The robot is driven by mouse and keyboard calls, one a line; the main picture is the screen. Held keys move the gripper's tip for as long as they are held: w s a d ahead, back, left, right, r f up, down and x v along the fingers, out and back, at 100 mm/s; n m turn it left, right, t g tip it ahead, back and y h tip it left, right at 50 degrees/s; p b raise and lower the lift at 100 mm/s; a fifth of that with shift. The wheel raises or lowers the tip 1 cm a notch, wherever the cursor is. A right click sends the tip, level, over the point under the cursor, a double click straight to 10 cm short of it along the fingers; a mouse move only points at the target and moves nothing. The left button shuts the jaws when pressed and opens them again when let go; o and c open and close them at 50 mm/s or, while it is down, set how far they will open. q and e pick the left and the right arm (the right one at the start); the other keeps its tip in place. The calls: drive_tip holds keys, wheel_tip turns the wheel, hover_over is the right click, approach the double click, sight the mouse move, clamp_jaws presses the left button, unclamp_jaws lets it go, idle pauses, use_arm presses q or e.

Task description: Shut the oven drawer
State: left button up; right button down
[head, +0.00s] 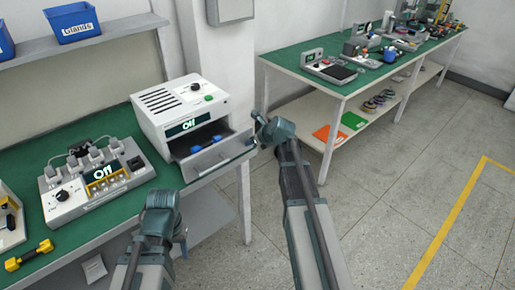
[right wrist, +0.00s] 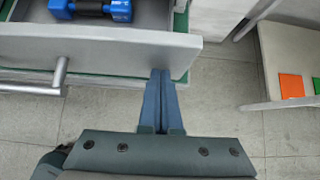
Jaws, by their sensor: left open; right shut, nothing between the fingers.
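The oven (head: 190,105) is a white box with a dark "Off" display on the green bench. Its drawer (head: 215,158) is pulled out at the front, with a blue part (head: 208,143) inside. In the right wrist view the drawer front (right wrist: 120,45) and its bar handle (right wrist: 45,88) show, with the blue part (right wrist: 95,8) behind the front panel. My right gripper (right wrist: 161,75) is shut and empty, its fingertips at the right end of the drawer front; I cannot tell whether they touch. My left gripper (head: 164,200) is open and empty, in front of the bench.
A grey device with plugs and an "Off" display (head: 100,180) stands left of the oven. A yellow dumbbell-shaped part (head: 28,256) lies at the bench's front left. A second green-topped table (head: 300,62) stands behind on the right. The floor (head: 400,170) between is clear.

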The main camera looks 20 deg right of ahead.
drive_tip(key=w+a, duration=0.1)
drive_tip(key=w, duration=0.3)
drive_tip(key=w+a, duration=0.1)
drive_tip(key=w, duration=0.3)
drive_tip(key=w+a, duration=0.2)
drive_tip(key=w, duration=0.2)
drive_tip(key=shift+w, duration=0.35)
drive_tip(key=shift+w+r, duration=0.1)
drive_tip(key=shift+s+d, duration=0.1)
drive_tip(key=shift+s, duration=0.3)
drive_tip(key=s, duration=0.1)
drive_tip(key=s+d, duration=0.1)
drive_tip(key=s, duration=0.1)
drive_tip(key=shift+s, duration=0.15)
use_arm(q)
wheel_tip(320, 180, up, 7)
drive_tip(key=p, duration=0.7)
drive_tip(key=shift+a, duration=0.45)
use_arm(e)
drive_tip(key=v, duration=1)
drive_tip(key=shift+s, duration=0.2)
